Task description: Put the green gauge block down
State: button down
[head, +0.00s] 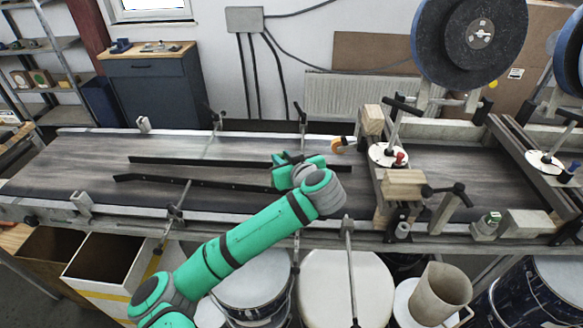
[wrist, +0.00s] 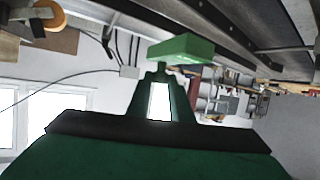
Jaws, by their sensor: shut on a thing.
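The green gauge block (wrist: 183,47) shows in the wrist view at the tips of my gripper (wrist: 163,70). The fingers are shut on it, and a bright gap shows between them lower down. The block sticks out to the right of the fingertips. In the head view my gripper (head: 287,159) is over the middle of the conveyor belt, beside the dark guide rails, mostly behind my green arm. I cannot make out the block there. Whether the block touches the belt is not clear.
The conveyor belt (head: 85,172) is bare at the left. Two dark guide rails (head: 205,162) run along it. A machine frame with wooden blocks (head: 403,184) and a large dark reel (head: 470,40) stands at the right. Drums and a beige mug (head: 440,293) stand in front, below the conveyor.

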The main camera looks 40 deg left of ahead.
jog(key=w+a+f, duration=0.1)
jog(key=w+f, duration=0.1)
jog(key=w, duration=0.1)
jog(key=w+a+f, duration=0.1)
jog(key=w+f, duration=0.1)
jog(key=f, duration=0.1)
jog(key=w+a+f, duration=0.1)
jog(key=w+f, duration=0.2)
jog(key=shift+w+a, duration=0.3)
jog(key=shift+a+f, duration=0.15)
jog(key=shift+f, duration=1.4)
jog(key=c, duration=1.6)
grip_release()
jog(key=shift+f, duration=0.1)
